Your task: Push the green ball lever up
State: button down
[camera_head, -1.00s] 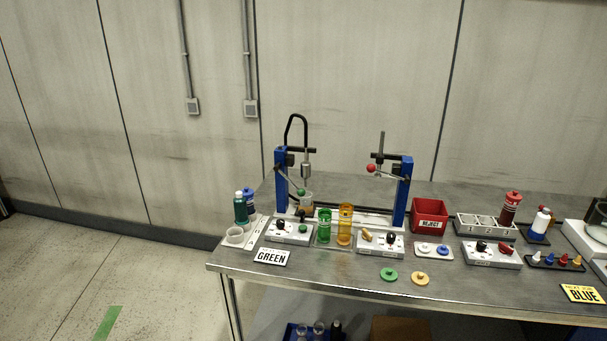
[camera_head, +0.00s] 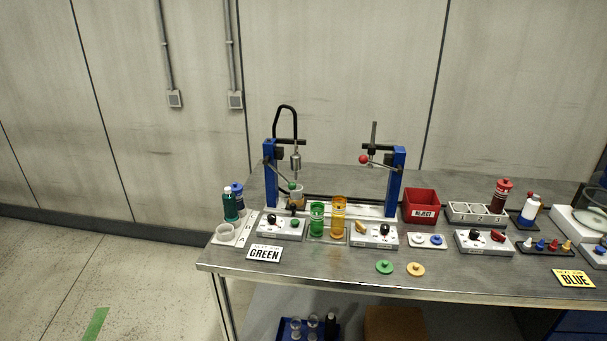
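The green ball lever (camera_head: 292,185) is on the left blue post (camera_head: 270,165) of the pump stand at the back left of the table. Its thin arm slopes down to the right from the post, with the green ball at the low end. A nozzle (camera_head: 296,162) hangs just above, and a small cup (camera_head: 297,194) stands beneath it, partly behind the ball. A second lever with a red ball (camera_head: 364,159) is on the right blue post (camera_head: 396,180). My gripper is not in view.
The steel table (camera_head: 330,270) has a bare front edge. Near the stand are a green cylinder (camera_head: 317,220), an orange cylinder (camera_head: 338,217), a GREEN sign (camera_head: 264,253) and bottles (camera_head: 229,205). A red REJECT bin (camera_head: 421,206) stands to the right.

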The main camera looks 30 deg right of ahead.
aim_at(291, 186)
jog(key=z, duration=0.7)
jog(key=k, duration=1.3)
jog(key=u, duration=0.25)
jog(key=i, duration=0.55)
jog(key=u, duration=0.9)
jog(key=i, duration=1)
jog(key=u, duration=0.4)
